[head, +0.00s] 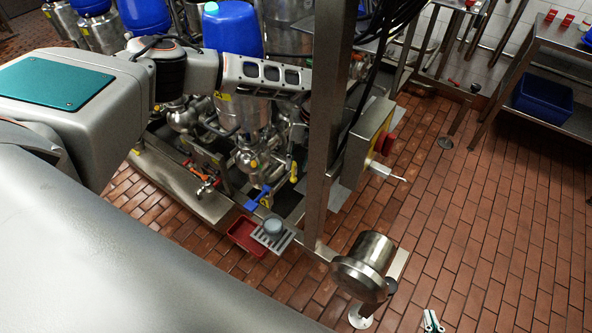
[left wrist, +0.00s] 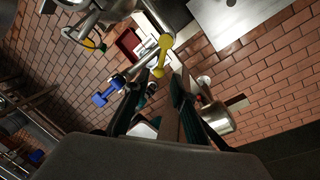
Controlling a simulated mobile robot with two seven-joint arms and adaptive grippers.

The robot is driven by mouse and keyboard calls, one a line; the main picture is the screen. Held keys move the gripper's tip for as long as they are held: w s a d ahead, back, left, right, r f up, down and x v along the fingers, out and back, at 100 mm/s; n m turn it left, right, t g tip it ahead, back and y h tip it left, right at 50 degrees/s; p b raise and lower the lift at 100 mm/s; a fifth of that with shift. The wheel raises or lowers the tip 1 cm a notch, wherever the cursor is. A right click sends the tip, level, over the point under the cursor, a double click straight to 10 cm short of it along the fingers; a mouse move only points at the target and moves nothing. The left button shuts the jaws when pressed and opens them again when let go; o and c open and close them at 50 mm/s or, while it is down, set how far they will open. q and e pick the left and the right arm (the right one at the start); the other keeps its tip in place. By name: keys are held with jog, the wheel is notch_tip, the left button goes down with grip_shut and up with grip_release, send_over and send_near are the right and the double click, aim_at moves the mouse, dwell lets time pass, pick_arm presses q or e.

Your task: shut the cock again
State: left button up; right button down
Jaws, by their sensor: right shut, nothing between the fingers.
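A blue lever handle (head: 257,199) sits low on the valve pipework in the head view; it also shows left of my fingers in the left wrist view (left wrist: 106,92). A yellow lever handle (head: 293,170) is near it; a yellow handle (left wrist: 161,55) shows just beyond my left fingertips. I cannot tell which one is the cock meant, nor whether the fingers touch a handle. My left gripper (left wrist: 160,80) has its fingers apart in the left wrist view; the head view does not show its fingers clearly. My right gripper (head: 432,322) is shut and empty at the bottom edge.
A steel post (head: 326,130) stands beside the valves, with a yellow box and red knob (head: 388,142). A red-handled valve (head: 205,187) is left.

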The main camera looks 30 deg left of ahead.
aim_at(294, 175)
pick_arm(q)
jog(key=shift+s+a+f, duration=0.1)
jog(key=shift+a+f, duration=0.1)
jog(key=shift+f, duration=0.95)
jog(key=shift+s+a+f, duration=0.1)
jog(key=shift+a+f, duration=0.1)
jog(key=shift+f, duration=0.9)
grip_shut()
jog(key=shift+w+d, duration=0.1)
jog(key=shift+w+d+n+g+h+b, duration=0.2)
jog(key=shift+w+n, duration=0.45)
jog(key=shift+n, duration=1.1)
jog(key=shift+w+d+n+g+h, duration=0.2)
jog(key=shift+w+d+n+h, duration=0.3)
jog(key=shift+n, duration=1.2)
jog(key=shift+w+d+n+g+h+b, duration=0.15)
jog(key=shift+w+n, duration=0.6)
jog(key=shift+n, duration=1)
jog(key=shift+r, duration=0.1)
